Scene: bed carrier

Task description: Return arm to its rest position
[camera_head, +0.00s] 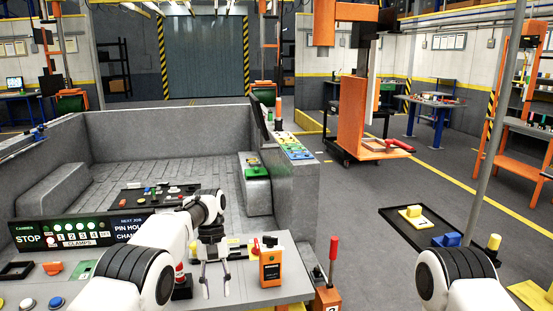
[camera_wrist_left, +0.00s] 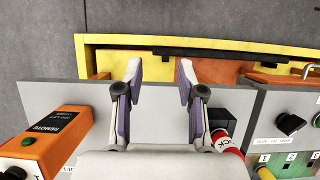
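My left arm (camera_head: 180,232) reaches in from the lower left over the front panel of the grey machine bed. Its gripper (camera_head: 216,290) points down over the grey ledge, beside an orange remote box (camera_head: 271,266). In the left wrist view the two fingers of the left gripper (camera_wrist_left: 160,72) stand apart with nothing between them. The remote (camera_wrist_left: 55,140) lies to the left of the fingers and a red and white cylinder (camera_wrist_left: 226,142) to their right; neither is held. My right arm (camera_head: 455,275) shows only as a white and black link at the lower right; its gripper is out of frame.
A control panel (camera_head: 85,232) with buttons runs along the front left. A red-handled lever (camera_head: 333,250) stands right of the ledge. A black tray (camera_head: 398,230) with yellow and blue blocks lies farther right, by a grey pole (camera_head: 497,130).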

